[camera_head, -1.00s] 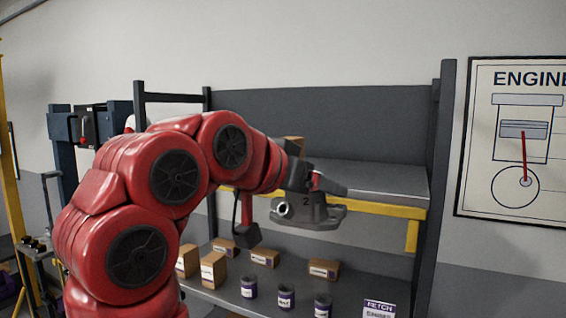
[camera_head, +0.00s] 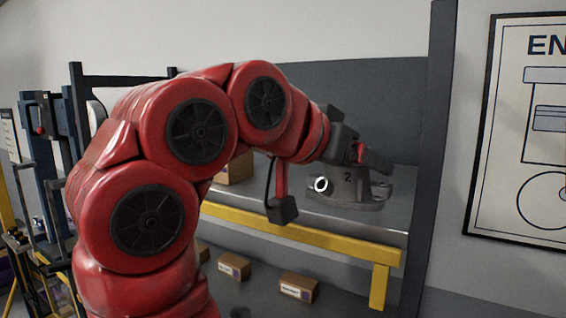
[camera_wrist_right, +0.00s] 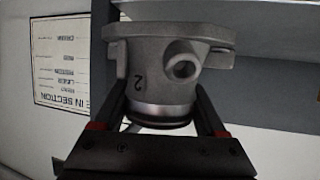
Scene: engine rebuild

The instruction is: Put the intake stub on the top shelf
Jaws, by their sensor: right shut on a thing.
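The intake stub (camera_head: 345,191) is a grey metal casting with a wide flange, a round side port and a "2" on its body. My right gripper (camera_head: 372,158) is shut on its narrow end, with the flange facing down. In the right wrist view the stub (camera_wrist_right: 165,65) sits between the two dark fingers. In the head view it appears over the right part of the top shelf (camera_head: 394,213), flange close to the grey surface. I cannot tell whether it touches. My left gripper is not in view.
A yellow beam (camera_head: 300,233) runs along the top shelf's front. A dark upright (camera_head: 430,150) stands just right of the stub. A cardboard box (camera_head: 238,168) sits on the top shelf at left. Boxes (camera_head: 299,287) stand on the shelf below.

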